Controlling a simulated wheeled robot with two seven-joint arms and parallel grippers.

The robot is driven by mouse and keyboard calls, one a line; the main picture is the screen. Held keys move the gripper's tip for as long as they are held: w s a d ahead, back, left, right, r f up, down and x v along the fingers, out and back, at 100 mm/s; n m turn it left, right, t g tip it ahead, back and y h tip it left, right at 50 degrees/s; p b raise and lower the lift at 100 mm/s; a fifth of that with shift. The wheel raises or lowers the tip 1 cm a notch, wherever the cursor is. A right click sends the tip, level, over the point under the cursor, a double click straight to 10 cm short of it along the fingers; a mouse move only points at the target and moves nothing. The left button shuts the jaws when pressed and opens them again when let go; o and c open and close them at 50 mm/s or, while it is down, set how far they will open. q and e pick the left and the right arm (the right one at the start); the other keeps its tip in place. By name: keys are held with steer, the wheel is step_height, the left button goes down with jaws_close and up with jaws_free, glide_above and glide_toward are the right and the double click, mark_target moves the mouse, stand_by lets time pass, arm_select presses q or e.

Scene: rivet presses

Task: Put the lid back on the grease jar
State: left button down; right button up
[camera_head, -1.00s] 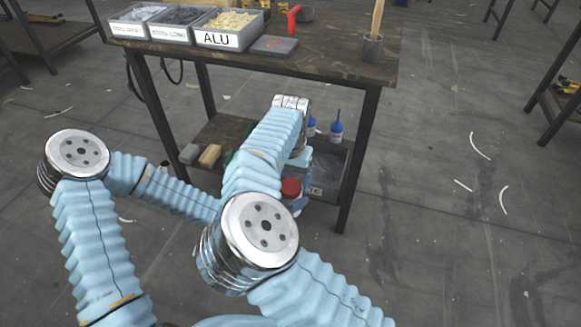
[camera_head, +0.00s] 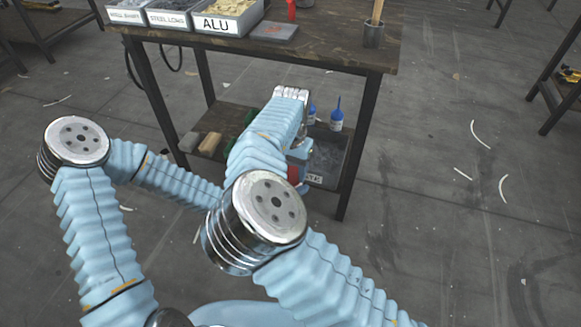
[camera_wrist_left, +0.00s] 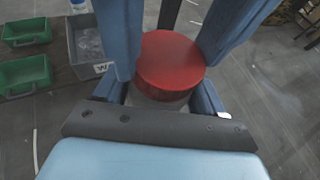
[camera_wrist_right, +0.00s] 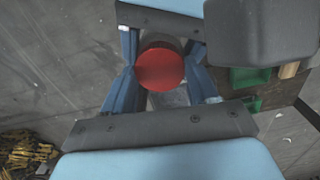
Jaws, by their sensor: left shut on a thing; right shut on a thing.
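The red lid (camera_wrist_left: 170,62) shows large in the left wrist view, with a pale strip of the grease jar (camera_wrist_left: 160,98) below it. My left gripper (camera_wrist_left: 172,45) is shut, with its fingers on both sides of the jar. In the right wrist view the lid (camera_wrist_right: 160,70) sits between the fingertips of my right gripper (camera_wrist_right: 160,72), which is shut on it. The two grippers face each other closely. In the head view only a sliver of the red lid (camera_head: 293,174) shows beside my forearm. Whether the lid touches the jar is hidden.
The workbench (camera_head: 330,55) stands ahead, with bins including the ALU bin (camera_head: 225,22) on top. Its lower shelf holds a grey bin (camera_head: 325,165), blue-capped bottles (camera_head: 336,115) and blocks (camera_head: 209,143).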

steer(key=m, duration=0.4)
steer(key=o, duration=1.2)
steer(key=shift+r, duration=0.1)
steer(key=shift+o, duration=0.2)
step_height(320, 180, up, 12)
